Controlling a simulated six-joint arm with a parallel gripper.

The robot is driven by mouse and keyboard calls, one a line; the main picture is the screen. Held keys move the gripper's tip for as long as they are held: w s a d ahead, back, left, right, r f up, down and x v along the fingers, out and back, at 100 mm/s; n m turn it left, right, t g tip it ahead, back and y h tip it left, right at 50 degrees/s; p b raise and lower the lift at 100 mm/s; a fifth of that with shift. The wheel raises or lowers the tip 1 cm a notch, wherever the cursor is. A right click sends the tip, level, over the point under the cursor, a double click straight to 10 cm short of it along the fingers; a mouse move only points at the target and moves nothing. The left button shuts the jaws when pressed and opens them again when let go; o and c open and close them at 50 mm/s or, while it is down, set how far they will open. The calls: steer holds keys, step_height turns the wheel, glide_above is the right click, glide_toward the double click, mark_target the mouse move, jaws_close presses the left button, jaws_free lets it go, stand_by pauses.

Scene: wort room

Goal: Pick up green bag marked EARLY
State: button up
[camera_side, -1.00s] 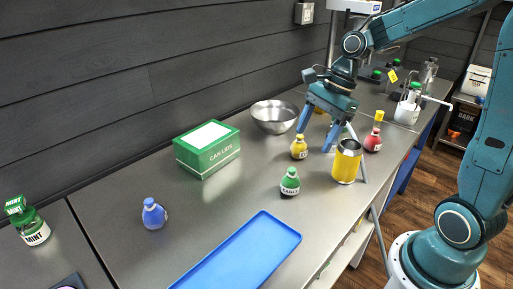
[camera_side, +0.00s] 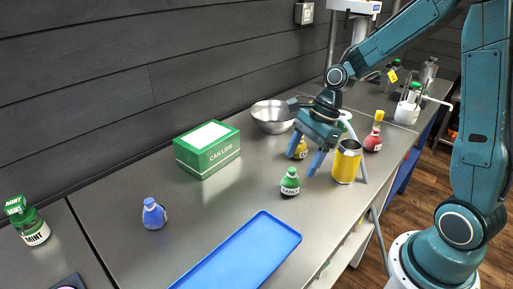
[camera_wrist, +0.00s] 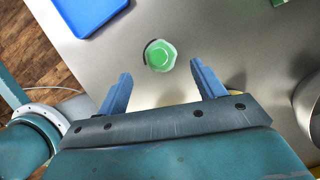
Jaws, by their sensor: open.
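The green bag marked EARLY (camera_side: 290,183) stands upright on the steel bench, left of the yellow can. In the wrist view its green top (camera_wrist: 160,55) shows from above, just beyond and between the fingertips. My gripper (camera_side: 305,161) is open and empty, above the bench and a little behind and to the right of the bag. In the wrist view my gripper (camera_wrist: 161,84) has its two blue fingers spread wide. The fingers do not touch the bag.
A yellow can (camera_side: 346,163) stands close right of my gripper. A yellow bag (camera_side: 300,151) is partly behind a finger; a red bag (camera_side: 373,141) stands farther right. A blue tray (camera_side: 241,258), blue bag (camera_side: 154,214), green CAN LIDS box (camera_side: 207,150) and metal bowl (camera_side: 272,116) surround clear bench.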

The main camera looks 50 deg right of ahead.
mark_target(292, 180)
steer(key=shift+x, duration=1)
steer(key=shift+f, duration=0.15)
steer(key=shift+x, duration=2.45)
steer(key=shift+s, duration=0.1)
steer(key=c, duration=1)
